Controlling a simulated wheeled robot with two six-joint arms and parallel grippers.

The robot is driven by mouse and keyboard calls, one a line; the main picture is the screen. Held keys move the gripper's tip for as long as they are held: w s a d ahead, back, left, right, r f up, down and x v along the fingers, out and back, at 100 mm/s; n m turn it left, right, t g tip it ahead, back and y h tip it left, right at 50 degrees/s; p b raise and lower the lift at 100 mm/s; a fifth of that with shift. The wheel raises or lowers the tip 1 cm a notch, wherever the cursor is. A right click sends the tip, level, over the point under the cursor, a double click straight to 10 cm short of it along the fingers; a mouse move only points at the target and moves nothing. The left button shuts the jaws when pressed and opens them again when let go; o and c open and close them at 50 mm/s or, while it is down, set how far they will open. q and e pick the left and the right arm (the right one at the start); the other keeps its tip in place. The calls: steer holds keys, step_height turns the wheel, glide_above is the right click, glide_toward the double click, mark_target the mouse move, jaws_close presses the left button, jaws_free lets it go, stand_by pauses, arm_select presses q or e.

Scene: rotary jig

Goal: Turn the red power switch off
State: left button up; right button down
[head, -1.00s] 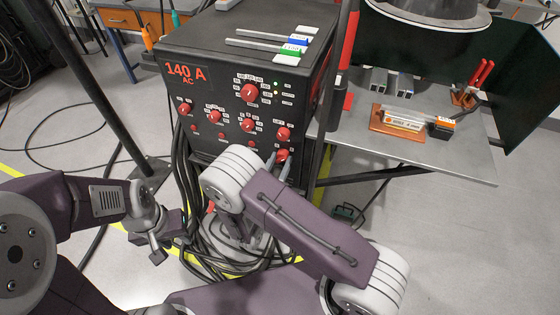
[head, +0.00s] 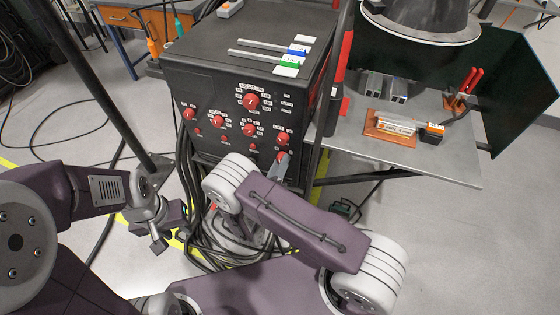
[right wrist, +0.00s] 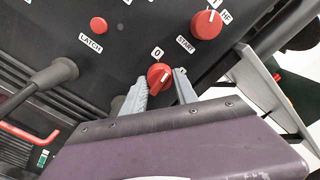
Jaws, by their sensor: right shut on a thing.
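The red power switch (right wrist: 159,77) is a small round knob low on the front of the black power unit (head: 250,65). A label reading 0 sits just above it in the right wrist view, and its white mark slants up. My right gripper (right wrist: 160,85) has its two grey fingers on either side of the knob, shut on it. In the head view the right gripper (head: 282,163) reaches the lower right of the panel and partly hides the switch (head: 282,155). The panel's display and lights are dark. My left gripper (head: 168,232) hangs empty near the floor cables, away from the unit.
Other red knobs, such as the START knob (right wrist: 206,24) and the LATCH button (right wrist: 98,24), are close to the switch. A metal table (head: 440,160) with a brown block stands right. Black cables (head: 235,240) hang below the unit. A dark post (head: 90,85) stands left.

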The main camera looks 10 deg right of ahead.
steer(key=shift+n+p, duration=0.95)
steer(key=shift+n, duration=2.75)
steer(key=c, duration=1)
jaws_free()
steer(key=shift+o, duration=0.2)
steer(key=v, duration=0.9)
